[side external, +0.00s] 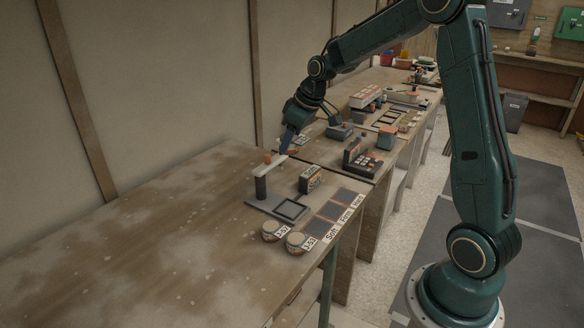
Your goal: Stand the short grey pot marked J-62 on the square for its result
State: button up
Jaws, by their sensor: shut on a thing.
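My gripper (286,146) points down over the bench behind the tester and is shut on a small pot (297,147), which its fingers partly hide. The mark on that pot is too small to read. Two short pots with pale tops stand at the bench's near right: one pot (269,232) and another pot (295,242), each with a white tag whose mark I cannot read surely. Three dark squares lie in a row along the edge: a far square (343,195), a middle square (330,211) and a near square (317,227). Their labels appear to read Hard, Firm and Soft.
A tester with a grey base (262,207), post and pale arm with an orange knob (268,158) stands between my gripper and the pots. A small display box (311,179) is beside it. Devices crowd the farther bench. The bench's left is clear.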

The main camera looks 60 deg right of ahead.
dwell(0.4)
jog(key=s+a, duration=0.1)
jog(key=s, duration=0.9)
jog(key=shift+s+f, duration=0.15)
jog(key=shift+f, duration=0.3)
jog(key=shift+f, duration=0.1)
notch_tip(320, 180, down, 16)
jog(key=shift+f, duration=0.1)
jog(key=shift+f, duration=1.8)
jog(key=shift+f, duration=0.1)
